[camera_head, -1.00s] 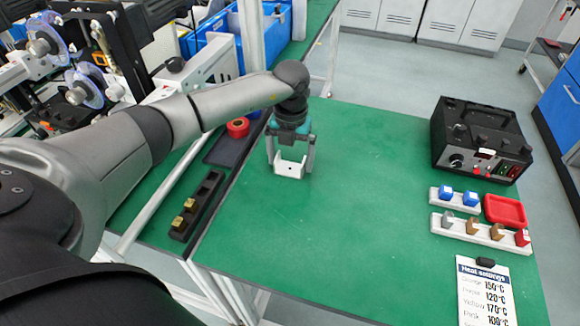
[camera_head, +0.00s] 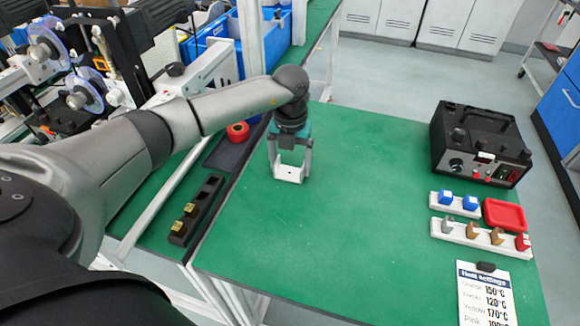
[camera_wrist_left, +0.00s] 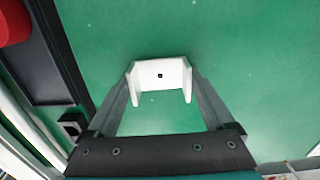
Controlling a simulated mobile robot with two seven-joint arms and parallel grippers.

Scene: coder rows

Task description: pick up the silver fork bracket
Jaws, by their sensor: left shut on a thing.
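The fork bracket (camera_head: 288,175) is a pale, almost white U-shaped piece near the left end of the green table. My left gripper (camera_head: 290,165) points down over it and is shut on it, one finger at each outer side. In the left wrist view the bracket (camera_wrist_left: 161,74) sits between the fingertips, its two prongs pointing back toward the palm and a small dark hole in its middle. I cannot tell whether it touches the table or hangs just above it. My right gripper is not in view.
Small blocks stand in white racks (camera_head: 484,235) at the right, beside a red tray (camera_head: 505,213) and a black instrument box (camera_head: 481,145). A heat-settings sheet (camera_head: 486,295) lies in front. A dark holder (camera_head: 197,209) and red roll (camera_head: 238,131) lie left. The table's middle is clear.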

